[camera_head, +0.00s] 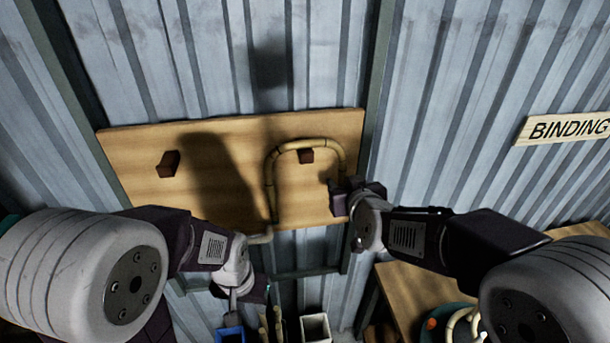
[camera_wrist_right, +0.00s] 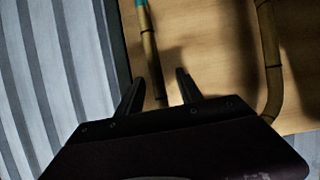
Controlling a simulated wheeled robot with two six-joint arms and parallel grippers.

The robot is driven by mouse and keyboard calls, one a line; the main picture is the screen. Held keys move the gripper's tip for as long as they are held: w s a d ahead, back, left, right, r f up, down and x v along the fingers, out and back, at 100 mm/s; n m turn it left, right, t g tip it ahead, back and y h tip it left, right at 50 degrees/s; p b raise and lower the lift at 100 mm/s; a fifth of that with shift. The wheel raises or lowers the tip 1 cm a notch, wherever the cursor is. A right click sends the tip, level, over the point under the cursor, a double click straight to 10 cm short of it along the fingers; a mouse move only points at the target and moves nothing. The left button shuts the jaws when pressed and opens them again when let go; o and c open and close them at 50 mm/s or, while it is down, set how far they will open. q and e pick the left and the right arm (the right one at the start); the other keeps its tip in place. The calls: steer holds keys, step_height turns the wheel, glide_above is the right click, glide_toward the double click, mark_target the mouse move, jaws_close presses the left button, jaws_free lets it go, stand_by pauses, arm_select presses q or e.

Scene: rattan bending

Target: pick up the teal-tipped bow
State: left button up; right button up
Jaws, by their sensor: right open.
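The bow (camera_head: 270,180) is a bent tan rattan arch. It hangs over the right peg (camera_head: 306,156) of a wooden board, with its two legs down. In the right wrist view, one rattan leg (camera_wrist_right: 148,50) with a teal band (camera_wrist_right: 140,3) at the top edge runs down between my fingers. The other leg (camera_wrist_right: 268,60) stands to the right. My right gripper (camera_head: 337,197) is open at the bow's right leg, its fingers (camera_wrist_right: 160,90) on either side of it. My left gripper (camera_head: 250,292) is low at the left, apart from the bow; its fingers are unclear.
The wooden board (camera_head: 225,135) is on a corrugated metal wall. Its left peg (camera_head: 168,164) is empty. Below stand a blue container (camera_head: 231,335) and a white container (camera_head: 315,328). A wooden table (camera_head: 408,297) is at the lower right. A BINDING sign (camera_head: 565,128) hangs at the right.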

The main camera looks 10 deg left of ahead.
mark_target(344, 180)
steer(key=w, duration=0.1)
steer(key=w+f+p, duration=0.1)
steer(key=w, duration=0.1)
steer(key=shift+w+a+f, duration=0.2)
steer(key=shift+w+a, duration=0.05)
steer(key=shift+s, duration=0.1)
steer(key=c, duration=0.6)
steer(key=shift+s+r, duration=0.1)
steer(key=shift+r, duration=0.05)
jaws_close()
steer(key=shift+d, duration=0.1)
